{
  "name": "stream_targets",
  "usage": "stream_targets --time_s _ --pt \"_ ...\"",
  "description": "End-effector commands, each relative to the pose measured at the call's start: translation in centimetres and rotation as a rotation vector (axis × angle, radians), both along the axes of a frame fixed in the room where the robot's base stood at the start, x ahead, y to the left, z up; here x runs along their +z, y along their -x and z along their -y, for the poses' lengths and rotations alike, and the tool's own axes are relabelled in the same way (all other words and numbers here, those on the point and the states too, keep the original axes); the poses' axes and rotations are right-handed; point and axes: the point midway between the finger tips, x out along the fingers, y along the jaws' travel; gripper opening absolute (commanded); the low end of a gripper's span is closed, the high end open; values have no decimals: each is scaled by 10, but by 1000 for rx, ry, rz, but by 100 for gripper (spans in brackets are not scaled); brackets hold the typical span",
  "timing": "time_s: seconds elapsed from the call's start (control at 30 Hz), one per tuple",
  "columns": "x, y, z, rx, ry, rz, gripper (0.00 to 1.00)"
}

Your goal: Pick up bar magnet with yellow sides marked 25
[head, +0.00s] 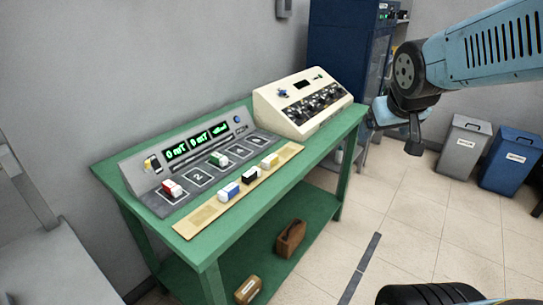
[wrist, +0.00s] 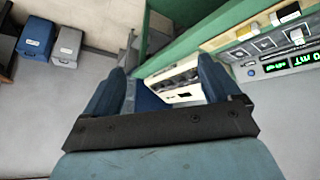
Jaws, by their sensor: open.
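A small white-topped bar magnet with orange-yellow sides (head: 270,161) lies at the far right end of a tan wooden strip (head: 208,212) on the green table. A small yellow block, probably the same magnet (wrist: 243,32), shows in the wrist view. Its marking is too small to read. My gripper (head: 413,140) hangs open and empty in the air to the right of the table, well apart from the magnet. In the wrist view its two fingers (wrist: 160,80) are spread.
A black-sided magnet (head: 250,174) and a blue-sided one (head: 228,192) lie beside it on the strip. A red-sided magnet (head: 172,189) and a green-sided one (head: 219,159) sit on the display console. A cream control box (head: 284,111) stands at the table's right. Bins (head: 459,145) stand beyond.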

Motion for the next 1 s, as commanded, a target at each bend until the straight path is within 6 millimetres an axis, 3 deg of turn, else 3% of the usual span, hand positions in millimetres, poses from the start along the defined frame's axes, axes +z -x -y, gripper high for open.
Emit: stream_targets --time_s 0.2,0.5,0.73,1.0 --pt "-30 -70 3 112 86 94 98" --pt "-81 -144 -16 325 115 227 98" --pt "-128 -179 -46 509 56 329 98" --pt "-182 -190 -89 706 -115 445 98"
